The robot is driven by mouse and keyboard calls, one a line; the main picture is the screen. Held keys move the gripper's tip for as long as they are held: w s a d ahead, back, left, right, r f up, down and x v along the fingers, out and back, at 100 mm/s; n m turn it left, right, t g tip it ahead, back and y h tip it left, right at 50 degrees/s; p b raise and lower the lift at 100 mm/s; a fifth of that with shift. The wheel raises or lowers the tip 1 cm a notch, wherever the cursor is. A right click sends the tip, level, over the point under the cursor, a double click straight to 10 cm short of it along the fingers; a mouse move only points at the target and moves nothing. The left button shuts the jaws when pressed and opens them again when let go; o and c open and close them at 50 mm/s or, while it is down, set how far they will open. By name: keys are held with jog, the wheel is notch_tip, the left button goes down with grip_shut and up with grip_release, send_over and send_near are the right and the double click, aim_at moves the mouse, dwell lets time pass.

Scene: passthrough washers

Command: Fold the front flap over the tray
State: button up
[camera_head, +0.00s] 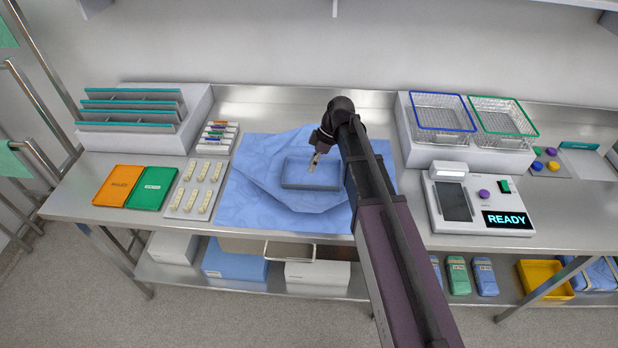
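A blue wrap sheet (250,208) lies spread on the steel table, with an angled, creased layer on top of it. A shallow grey-blue tray (310,187) sits near its middle. The wrap's front part (298,204) lies in front of the tray, not over it; its right side is hidden behind my arm. My gripper (315,161) points down over the tray, toward its right half. The fingers are too small here to tell whether they are open or shut, or whether they touch anything.
Left of the wrap are a strip board (196,190), a green card (152,188) and an orange card (119,185). A device reading "READY" (478,205) and wire baskets (442,114) stand to the right.

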jog(key=shift+b+x, duration=1.35)
jog(key=shift+x, duration=0.5)
grip_shut()
grip_release()
